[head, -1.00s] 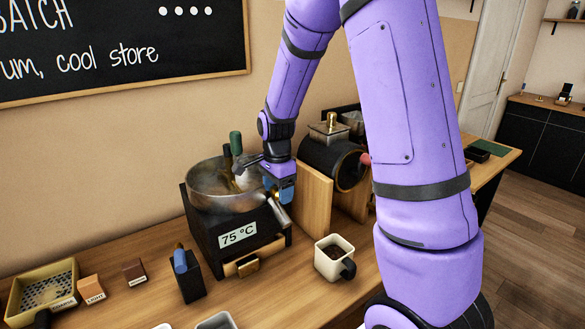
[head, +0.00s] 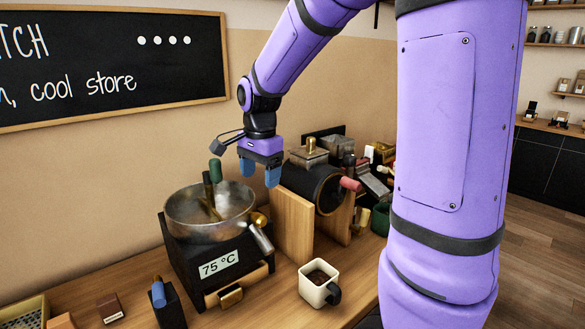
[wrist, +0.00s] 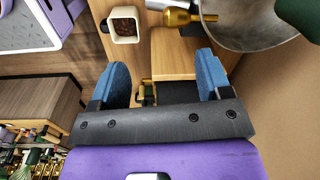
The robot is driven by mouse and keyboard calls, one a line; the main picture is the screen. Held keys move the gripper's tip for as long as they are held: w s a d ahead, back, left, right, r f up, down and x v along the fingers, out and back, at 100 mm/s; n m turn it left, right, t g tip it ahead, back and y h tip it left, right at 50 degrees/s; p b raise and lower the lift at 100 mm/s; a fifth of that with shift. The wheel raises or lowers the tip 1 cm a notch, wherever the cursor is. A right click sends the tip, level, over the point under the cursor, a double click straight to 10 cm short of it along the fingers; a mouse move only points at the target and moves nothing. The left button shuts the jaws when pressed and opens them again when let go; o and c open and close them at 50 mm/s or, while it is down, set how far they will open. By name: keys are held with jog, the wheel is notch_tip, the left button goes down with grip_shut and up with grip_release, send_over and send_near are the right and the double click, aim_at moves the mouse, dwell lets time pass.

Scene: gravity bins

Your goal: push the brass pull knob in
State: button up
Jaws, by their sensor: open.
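Several brass parts show, and I cannot tell for sure which is the pull knob. A rounded brass knob (head: 259,219) is at the right rim of the metal pan (head: 185,233), above a silver handle (head: 261,238). A brass piece (wrist: 181,17) shows beside the pan in the wrist view. An upright brass knob (head: 312,145) tops the hopper of the black drum machine. A brass pull (head: 231,296) is on the drawer below the pan.
Wooden panels (head: 292,222) stand between the pan unit and the black drum (head: 318,187). A green-handled tool (head: 215,170) rises from the pan. A white mug (head: 318,282) of dark contents stands in front. A blue-handled item (head: 159,293) is in a black holder at left.

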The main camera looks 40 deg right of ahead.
jog(key=s+a+r+n+t, duration=0.1)
jog(key=s+a+r+n, duration=0.1)
jog(key=s+r+n, duration=0.2)
jog(key=s+a+r+n+t, duration=0.2)
jog(key=s+r+n, duration=0.2)
jog(key=s+n, duration=0.4)
jog(key=shift+s+a+t, duration=0.25)
jog(key=shift+s+t, duration=0.05)
jog(key=shift+s, duration=2.2)
jog(key=shift+s+a+n+t, duration=0.15)
jog(key=shift+s+a+n, duration=0.05)
jog(key=shift+s+n, duration=0.55)
jog(key=shift+s+a+n+t, duration=0.2)
jog(key=shift+s+n, duration=0.3)
jog(key=shift+s, duration=0.3)
jog(key=shift+s+a+n+t, duration=0.15)
jog(key=shift+s+n, duration=0.5)
jog(key=shift+s, duration=0.15)
